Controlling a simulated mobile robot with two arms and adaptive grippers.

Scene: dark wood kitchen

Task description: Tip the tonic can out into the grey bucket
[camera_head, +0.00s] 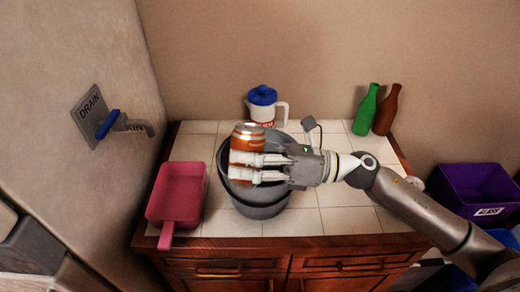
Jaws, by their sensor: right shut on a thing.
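The tonic can (246,133) is orange with a silver top. My right gripper (259,169) comes in from the right and is shut around the can, with its pale fingers across the can's side. The can stands roughly upright in the grip. The grey bucket (262,212) sits on the tiled counter, and the can and gripper are in front of its opening in the head view. Much of the bucket's inside is hidden by the hand. My left gripper is not in view.
A pink dustpan-like scoop (178,193) lies left of the bucket. A white jug with a blue lid (262,98) stands behind it. Green (366,112) and brown (386,112) bottles stand at the back right. A drain tap (130,124) juts from the left wall. A purple bin (474,192) is at right.

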